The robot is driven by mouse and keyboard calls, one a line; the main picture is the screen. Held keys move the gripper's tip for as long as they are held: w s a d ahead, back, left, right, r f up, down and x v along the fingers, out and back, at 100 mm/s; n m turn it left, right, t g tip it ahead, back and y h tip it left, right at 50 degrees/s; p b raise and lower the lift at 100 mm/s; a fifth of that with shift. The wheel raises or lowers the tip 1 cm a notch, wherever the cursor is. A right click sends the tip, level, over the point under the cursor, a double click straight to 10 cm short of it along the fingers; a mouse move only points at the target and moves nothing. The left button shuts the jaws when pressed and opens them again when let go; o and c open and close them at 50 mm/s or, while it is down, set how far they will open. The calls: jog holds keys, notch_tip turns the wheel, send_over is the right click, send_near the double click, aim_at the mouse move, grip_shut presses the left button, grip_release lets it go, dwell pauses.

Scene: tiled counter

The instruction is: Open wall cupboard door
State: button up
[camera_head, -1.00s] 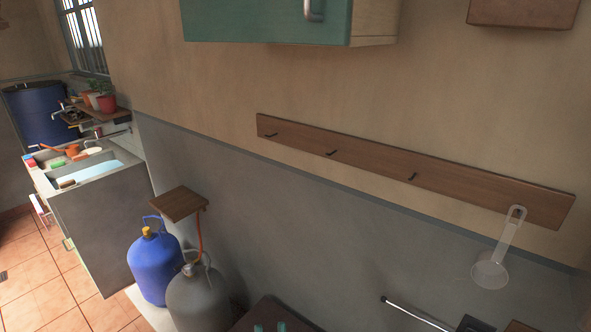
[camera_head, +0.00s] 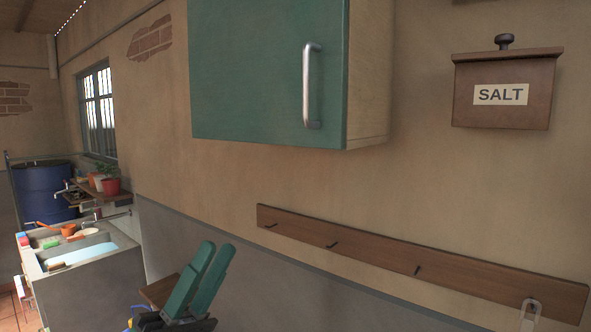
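The wall cupboard has a green door (camera_head: 265,70) with a vertical metal handle (camera_head: 312,85) near its right edge. The door looks closed against the pale wooden cabinet side (camera_head: 368,75). The cupboard's top is cut off by the frame. My gripper (camera_head: 217,246) shows at the bottom, its two green fingers pointing up, below and left of the handle and apart from the door. The fingers stand close together, and I cannot tell whether a gap lies between them. Nothing is seen held.
A wooden salt box (camera_head: 503,90) hangs right of the cupboard. A sink (camera_head: 85,255), potted plants and a blue barrel (camera_head: 45,195) stand at left.

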notch_tip(320, 180, up, 16)
jog(key=s+m+g+y, duration=0.25)
jog(key=m+g, duration=0.35)
jog(key=m, duration=0.3)
jog(key=t+y, duration=0.3)
jog(key=y, duration=0.7)
send_near(303, 61)
jog(key=shift+m, duration=0.3)
jog(key=x, duration=0.8)
jog(key=shift+w+d, duration=0.2)
jog(key=shift+d, duration=0.05)
grip_shut()
